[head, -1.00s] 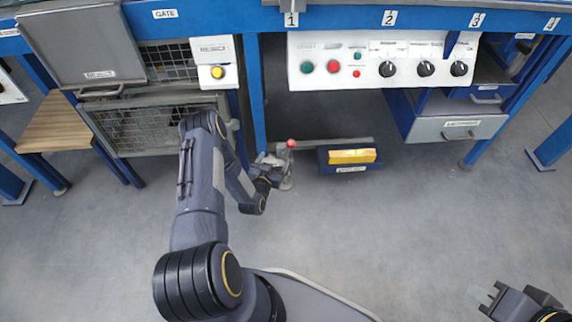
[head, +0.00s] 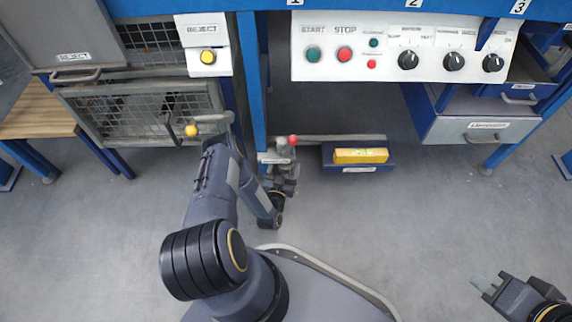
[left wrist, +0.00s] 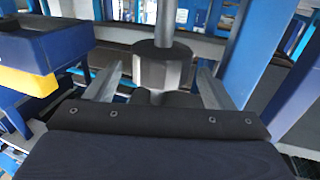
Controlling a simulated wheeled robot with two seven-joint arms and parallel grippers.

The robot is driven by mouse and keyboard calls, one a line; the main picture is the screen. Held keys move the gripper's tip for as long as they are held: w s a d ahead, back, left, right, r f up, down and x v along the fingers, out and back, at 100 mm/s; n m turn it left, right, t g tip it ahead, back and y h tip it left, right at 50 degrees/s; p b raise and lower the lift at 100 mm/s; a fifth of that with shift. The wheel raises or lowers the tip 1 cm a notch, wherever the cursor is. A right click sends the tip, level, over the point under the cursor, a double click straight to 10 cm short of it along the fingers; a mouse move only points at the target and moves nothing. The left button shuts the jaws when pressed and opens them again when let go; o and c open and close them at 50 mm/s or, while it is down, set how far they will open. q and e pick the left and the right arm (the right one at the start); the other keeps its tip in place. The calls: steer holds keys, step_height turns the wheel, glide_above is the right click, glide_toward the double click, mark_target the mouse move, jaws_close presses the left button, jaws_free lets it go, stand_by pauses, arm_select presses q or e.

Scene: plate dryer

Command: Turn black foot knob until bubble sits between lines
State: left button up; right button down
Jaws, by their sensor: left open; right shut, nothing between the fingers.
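The black foot knob (left wrist: 163,66) is a dark, faceted block on a grey upright rod in the left wrist view. My left gripper (left wrist: 160,88) is open, with one finger on each side of the knob; I cannot tell whether they touch it. In the head view my left gripper (head: 278,160) is low beside the bench leg, and the knob is not clearly visible there. The yellow level (head: 360,155) sits on a blue ledge (head: 358,168) to its right; its bubble is too small to read. My right gripper (head: 487,284) is shut and empty at the lower right.
A red ball (head: 293,140) is just above my left gripper. A blue bench leg (head: 253,80) stands close behind it. A yellow ball (head: 191,130) is by the mesh gate at left. The control panel (head: 400,50) hangs above. Floor to the right is clear.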

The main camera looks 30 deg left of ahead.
arm_select(q)
steer(key=shift+x, duration=1.05)
steer(key=shift+c, duration=0.5)
steer(key=c, duration=0.9)
steer(key=n+g+y, duration=0.1)
steer(key=y, duration=0.1)
steer(key=shift+d+n+y, duration=0.1)
steer(key=shift+n+y, duration=0.2)
steer(key=shift+n, duration=0.1)
steer(key=shift+s+n+g+y, duration=0.1)
steer(key=shift+n+g+y, duration=0.45)
steer(key=shift+y, duration=0.35)
steer(key=o, duration=1)
